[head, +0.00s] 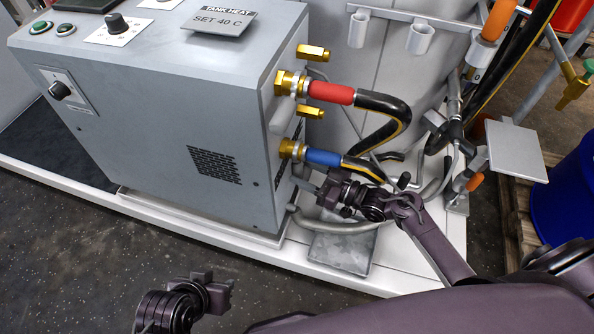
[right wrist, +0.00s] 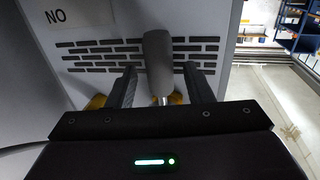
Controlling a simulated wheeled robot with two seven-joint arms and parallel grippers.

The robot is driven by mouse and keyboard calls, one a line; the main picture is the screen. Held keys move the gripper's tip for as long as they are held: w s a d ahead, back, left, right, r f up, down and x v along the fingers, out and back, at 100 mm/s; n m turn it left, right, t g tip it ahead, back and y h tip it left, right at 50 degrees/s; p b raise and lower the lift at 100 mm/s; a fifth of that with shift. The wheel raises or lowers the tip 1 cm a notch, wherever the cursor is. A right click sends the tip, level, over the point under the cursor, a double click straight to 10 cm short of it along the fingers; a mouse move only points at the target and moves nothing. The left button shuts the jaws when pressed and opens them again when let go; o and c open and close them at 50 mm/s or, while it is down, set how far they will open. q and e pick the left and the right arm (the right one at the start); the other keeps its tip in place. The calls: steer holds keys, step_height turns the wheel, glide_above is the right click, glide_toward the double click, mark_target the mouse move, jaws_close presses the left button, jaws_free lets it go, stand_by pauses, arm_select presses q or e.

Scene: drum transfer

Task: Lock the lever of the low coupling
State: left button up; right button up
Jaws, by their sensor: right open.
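The low coupling (head: 290,149) is brass, with a blue-collared hose (head: 323,157), on the right side of the grey cabinet. In the right wrist view a lever with a grey grip (right wrist: 159,62) and a thin metal stem stands between the two fingers of my right gripper (right wrist: 160,78). The fingers are apart, with a gap on each side of the grip. In the head view my right gripper (head: 318,184) is just below the low coupling and partly hides the lever area. My left gripper (head: 220,287) is low at the front, away from the cabinet; its opening is unclear.
Above is a second brass coupling (head: 287,84) with a red-collared hose (head: 331,92) and its own grey lever (head: 281,116). Black hoses curve to the right. A grey plate (head: 341,252) lies on the white base. A blue drum (head: 566,195) stands at right. Floor at front left is clear.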

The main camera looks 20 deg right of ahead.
steer(key=shift+x, duration=1.2)
jaws_close()
